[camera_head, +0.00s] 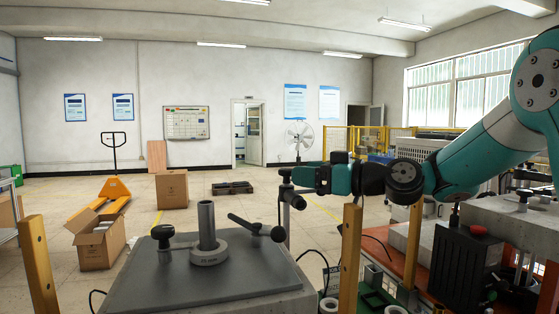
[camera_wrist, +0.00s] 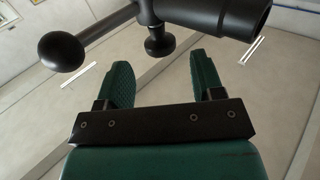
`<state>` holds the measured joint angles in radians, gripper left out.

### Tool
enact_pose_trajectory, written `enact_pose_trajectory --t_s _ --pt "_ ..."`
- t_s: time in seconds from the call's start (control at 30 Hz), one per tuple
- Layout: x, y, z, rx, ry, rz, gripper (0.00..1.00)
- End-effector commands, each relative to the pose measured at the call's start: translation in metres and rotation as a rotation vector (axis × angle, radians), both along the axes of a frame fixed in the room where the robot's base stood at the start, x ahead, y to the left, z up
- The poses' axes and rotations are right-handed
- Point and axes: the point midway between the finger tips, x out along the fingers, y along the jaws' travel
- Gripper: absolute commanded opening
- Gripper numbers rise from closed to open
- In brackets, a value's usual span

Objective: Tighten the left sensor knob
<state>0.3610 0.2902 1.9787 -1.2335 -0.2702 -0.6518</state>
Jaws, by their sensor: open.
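In the wrist view a black knob (camera_wrist: 159,42) shows between and just beyond the tips of my gripper (camera_wrist: 163,68). The two green fingers are apart and hold nothing. The knob sits on a black fitting with a ball-ended bar (camera_wrist: 61,51) and a thick tube (camera_wrist: 225,15). I cannot tell whether a finger touches the knob.
Wooden posts (camera_head: 350,260) stand at the corners. A black box with a red button (camera_head: 470,260) stands right.

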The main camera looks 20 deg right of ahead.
Motion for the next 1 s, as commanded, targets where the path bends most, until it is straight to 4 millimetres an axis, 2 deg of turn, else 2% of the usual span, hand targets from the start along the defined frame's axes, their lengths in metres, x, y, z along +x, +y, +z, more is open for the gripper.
enact_pose_trajectory --t_s 0.1,0.33,0.77,0.97,1.0 --pt "0.018 0.021 0.003 -0.001 0.001 0.006 0.61" --pt "0.043 0.043 0.002 0.0 0.0 0.002 0.61" --pt "0.05 0.049 0.0 0.0 0.0 0.0 0.61" --pt "0.05 0.049 0.0 0.0 0.0 -0.001 0.15" --pt "0.05 0.049 0.0 0.0 0.0 -0.001 0.14"
